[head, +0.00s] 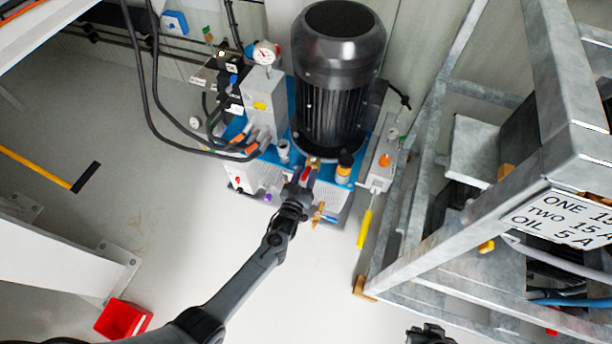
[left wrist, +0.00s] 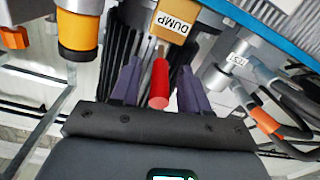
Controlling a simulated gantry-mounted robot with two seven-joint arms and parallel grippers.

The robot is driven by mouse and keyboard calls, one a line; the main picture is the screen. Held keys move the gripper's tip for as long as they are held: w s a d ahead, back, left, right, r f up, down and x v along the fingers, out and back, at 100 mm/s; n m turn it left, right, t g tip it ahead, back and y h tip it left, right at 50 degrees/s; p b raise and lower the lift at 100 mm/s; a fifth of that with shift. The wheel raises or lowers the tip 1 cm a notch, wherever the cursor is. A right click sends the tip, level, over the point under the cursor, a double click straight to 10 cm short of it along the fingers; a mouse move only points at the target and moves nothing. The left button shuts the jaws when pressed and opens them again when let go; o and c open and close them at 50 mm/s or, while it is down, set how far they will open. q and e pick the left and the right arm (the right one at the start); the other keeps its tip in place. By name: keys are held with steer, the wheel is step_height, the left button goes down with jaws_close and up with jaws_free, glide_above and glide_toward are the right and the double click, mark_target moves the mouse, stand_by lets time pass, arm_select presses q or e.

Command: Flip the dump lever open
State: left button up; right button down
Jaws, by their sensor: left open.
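The dump lever has a red handle (left wrist: 159,84) below a tan valve block (left wrist: 177,18) with a DUMP label in the left wrist view. In the head view a bit of the red handle (head: 306,173) shows at the front of the pump unit, below the black motor. My left gripper (head: 305,181) is open there. In the left wrist view its two purple fingers (left wrist: 160,85) stand on either side of the red handle, with gaps visible. The lever's pivot is hard to make out. My right gripper (head: 430,335) shows only partly at the bottom edge; its jaws are unclear.
A black motor (head: 338,85) stands on the blue-topped unit. A pressure gauge (head: 264,54) and black hoses lie to its left. A yellow-handled lever (head: 364,229) hangs to the right. A grey metal frame (head: 420,265) fills the right. Floor at left is mostly clear, with a red bin (head: 122,319).

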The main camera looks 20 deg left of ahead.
arm_select(q)
steer(key=shift+w, duration=0.3)
jaws_close()
stand_by(0.3)
